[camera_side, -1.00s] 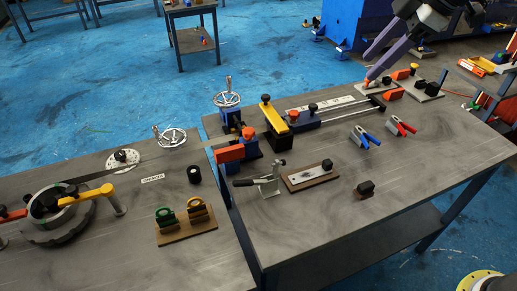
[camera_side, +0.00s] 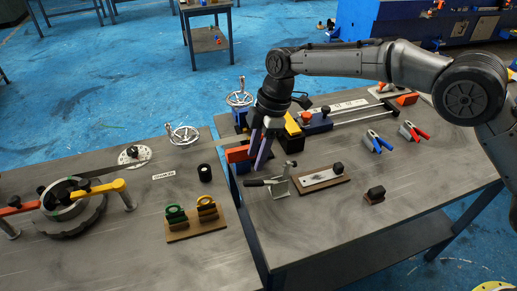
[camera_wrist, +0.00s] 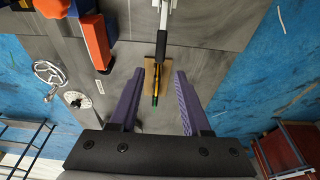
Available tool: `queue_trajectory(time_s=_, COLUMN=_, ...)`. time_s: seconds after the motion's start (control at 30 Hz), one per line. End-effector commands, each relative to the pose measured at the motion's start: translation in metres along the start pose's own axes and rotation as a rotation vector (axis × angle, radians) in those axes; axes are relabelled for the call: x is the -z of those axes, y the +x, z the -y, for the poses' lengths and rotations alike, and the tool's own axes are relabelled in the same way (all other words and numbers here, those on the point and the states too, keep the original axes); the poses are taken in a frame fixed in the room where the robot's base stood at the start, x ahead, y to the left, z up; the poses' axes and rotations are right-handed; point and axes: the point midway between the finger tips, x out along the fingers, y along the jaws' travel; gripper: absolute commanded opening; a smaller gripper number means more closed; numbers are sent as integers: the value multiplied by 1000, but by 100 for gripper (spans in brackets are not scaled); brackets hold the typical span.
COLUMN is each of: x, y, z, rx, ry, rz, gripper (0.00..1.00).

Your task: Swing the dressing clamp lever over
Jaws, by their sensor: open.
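A clamp (camera_side: 279,183) with a metal bracket and a black-gripped lever (camera_side: 254,183) stands near the left edge of the right table. Its lever lies roughly level, pointing left. My gripper (camera_side: 256,163) is open and empty, fingers pointing down, just above the lever's black grip. In the wrist view the black grip (camera_wrist: 162,46) shows ahead of the gap between my purple fingers (camera_wrist: 159,73), nearly in line with its middle. Touch is not visible. The clamp's metal part (camera_wrist: 166,12) is at the top edge there.
An orange block (camera_side: 238,154) is close beside my fingers. A board with green and yellow rings (camera_side: 190,231) lies left of the clamp. A plate on a wooden base (camera_side: 322,180) and a black knob block (camera_side: 375,195) are right. The right table's front is clear.

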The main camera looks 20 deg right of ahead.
Motion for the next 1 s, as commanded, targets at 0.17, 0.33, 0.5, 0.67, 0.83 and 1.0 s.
queue_trajectory(time_s=0.17, x=-1, y=19, z=1, rx=4, ry=0, rz=2, gripper=48)
queue_trajectory(time_s=0.33, x=-1, y=37, z=1, rx=4, ry=0, rz=2, gripper=48)
queue_trajectory(time_s=0.5, x=-1, y=56, z=1, rx=4, ry=1, rz=2, gripper=48)
queue_trajectory(time_s=0.67, x=-1, y=73, z=1, rx=3, ry=1, rz=2, gripper=48)
queue_trajectory(time_s=0.83, x=0, y=80, z=0, rx=1, ry=1, rz=0, gripper=48)
queue_trajectory(time_s=1.0, x=-1, y=82, z=0, rx=1, ry=1, rz=0, gripper=48)
